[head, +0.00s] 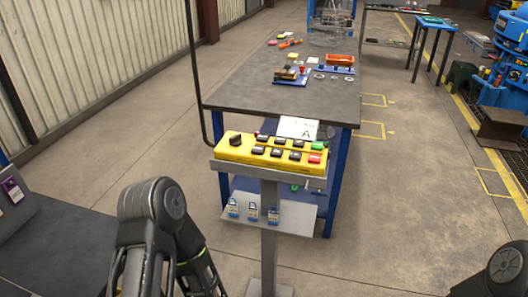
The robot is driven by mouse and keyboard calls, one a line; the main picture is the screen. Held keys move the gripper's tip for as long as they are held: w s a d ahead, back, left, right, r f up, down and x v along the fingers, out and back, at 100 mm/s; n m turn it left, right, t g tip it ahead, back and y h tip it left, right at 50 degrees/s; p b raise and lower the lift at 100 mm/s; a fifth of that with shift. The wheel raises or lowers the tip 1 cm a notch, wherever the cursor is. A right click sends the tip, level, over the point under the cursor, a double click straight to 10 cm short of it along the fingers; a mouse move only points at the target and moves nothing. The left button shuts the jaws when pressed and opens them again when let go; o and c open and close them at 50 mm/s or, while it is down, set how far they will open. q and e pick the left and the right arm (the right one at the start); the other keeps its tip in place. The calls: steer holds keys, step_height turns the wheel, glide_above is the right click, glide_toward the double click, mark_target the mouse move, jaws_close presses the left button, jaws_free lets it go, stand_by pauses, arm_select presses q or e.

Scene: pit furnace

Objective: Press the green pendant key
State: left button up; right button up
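The yellow pendant box (225,153) rests on a grey stand in the middle of the head view. It carries two rows of keys, mostly black. The green key (317,145) is at the right end of the back row, and a red key (315,158) is in front of it. A black knob sits at the left end of the box. Nothing touches the keys. My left arm shows at the lower left and a small part of my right arm at the lower right; neither gripper shows.
A black cable rises from behind the box's left side. A white card marked A (298,128) stands behind the keys. A long grey workbench (240,92) with parts stands behind.

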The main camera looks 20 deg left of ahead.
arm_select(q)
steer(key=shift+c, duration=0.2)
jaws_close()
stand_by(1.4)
